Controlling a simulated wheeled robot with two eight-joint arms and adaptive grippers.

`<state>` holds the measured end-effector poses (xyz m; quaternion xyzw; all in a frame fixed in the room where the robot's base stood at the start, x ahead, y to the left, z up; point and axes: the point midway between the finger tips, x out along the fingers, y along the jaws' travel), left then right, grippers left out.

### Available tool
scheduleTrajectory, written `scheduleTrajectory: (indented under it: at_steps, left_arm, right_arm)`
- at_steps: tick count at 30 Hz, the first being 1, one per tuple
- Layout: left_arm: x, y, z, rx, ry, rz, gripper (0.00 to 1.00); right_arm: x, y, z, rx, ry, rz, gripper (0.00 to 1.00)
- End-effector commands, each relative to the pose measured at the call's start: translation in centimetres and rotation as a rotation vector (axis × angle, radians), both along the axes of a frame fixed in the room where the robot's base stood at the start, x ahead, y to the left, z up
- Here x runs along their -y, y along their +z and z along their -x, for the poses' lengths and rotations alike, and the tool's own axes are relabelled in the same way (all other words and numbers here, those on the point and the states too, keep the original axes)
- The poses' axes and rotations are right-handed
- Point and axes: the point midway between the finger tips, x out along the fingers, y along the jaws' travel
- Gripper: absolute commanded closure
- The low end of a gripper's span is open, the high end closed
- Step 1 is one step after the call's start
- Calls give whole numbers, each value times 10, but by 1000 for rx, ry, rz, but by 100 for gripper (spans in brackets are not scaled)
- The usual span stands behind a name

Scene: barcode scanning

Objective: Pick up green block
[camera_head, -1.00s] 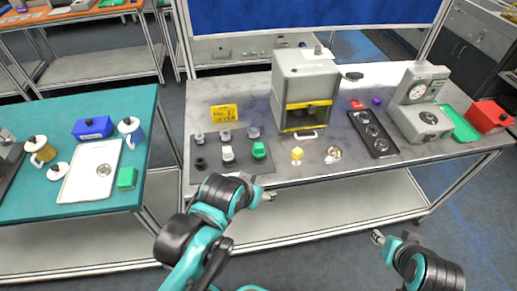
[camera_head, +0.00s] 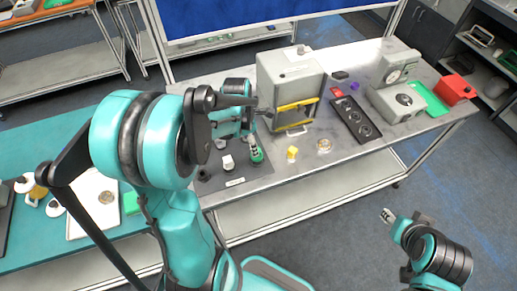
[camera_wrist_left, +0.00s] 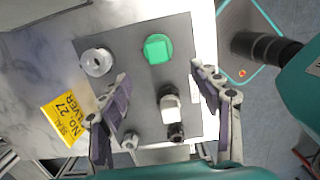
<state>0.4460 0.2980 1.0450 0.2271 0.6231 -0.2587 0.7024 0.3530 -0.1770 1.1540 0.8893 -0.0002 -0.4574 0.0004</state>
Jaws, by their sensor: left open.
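The green block (camera_head: 257,154) stands on a dark mat (camera_head: 236,181) on the grey table. In the left wrist view the green block (camera_wrist_left: 158,48) is seen from above at the mat's upper middle. My left gripper (camera_wrist_left: 161,79) is open and empty above the mat. Its fingers straddle the mat's middle in that view, with the green block beyond their tips. My left arm hides part of the mat in the head view. My right gripper (camera_head: 388,216) is in front of the table, away from the blocks; its jaw state is unclear.
A white block (camera_wrist_left: 169,103) and a grey round piece (camera_wrist_left: 96,62) share the mat. A yellow sign (camera_wrist_left: 64,116) lies beside it. A grey box machine (camera_head: 289,85) stands close by. Another green block (camera_head: 131,203) is on the teal table.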

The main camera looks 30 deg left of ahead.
Motion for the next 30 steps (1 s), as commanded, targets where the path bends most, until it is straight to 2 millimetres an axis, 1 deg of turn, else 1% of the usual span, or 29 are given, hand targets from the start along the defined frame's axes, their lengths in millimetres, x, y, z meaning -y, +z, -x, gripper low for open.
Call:
scheduleTrajectory:
  at_steps: [1, 5, 11, 15, 18, 23, 24, 26, 27, 30]
  left_arm:
    - [1, -8, -1, 0, 0, 0, 36]
    - [3, -23, -4, 1, -2, -1, 36]
    - [12, -50, -17, 2, -5, -2, 36]
    - [13, -66, -18, 2, -3, -2, 36]
    - [14, -70, -18, 2, -3, -1, 36]
    - [14, -69, -18, 2, -4, -1, 36]
    - [14, -69, -18, 2, -4, -1, 39]
    - [14, -69, -18, 2, -4, -1, 55]
    - [14, -69, -18, 2, -4, -1, 65]
    - [14, -69, -18, 2, -4, -1, 90]
  right_arm:
    - [0, -4, 0, 0, 0, 0, 60]
    - [0, -8, 0, 0, 0, 0, 60]
    - [0, -16, 0, 0, 0, 0, 60]
    - [0, -20, 0, 0, 0, 0, 60]
    - [0, -21, 0, 0, 0, 0, 60]
    - [0, -20, 0, 0, 0, 0, 60]
    - [0, -20, 0, 0, 0, 0, 60]
    - [0, -20, 0, 0, 0, 0, 60]
    - [0, -20, 0, 0, 0, 0, 60]
    - [0, -20, 0, 0, 0, 0, 60]
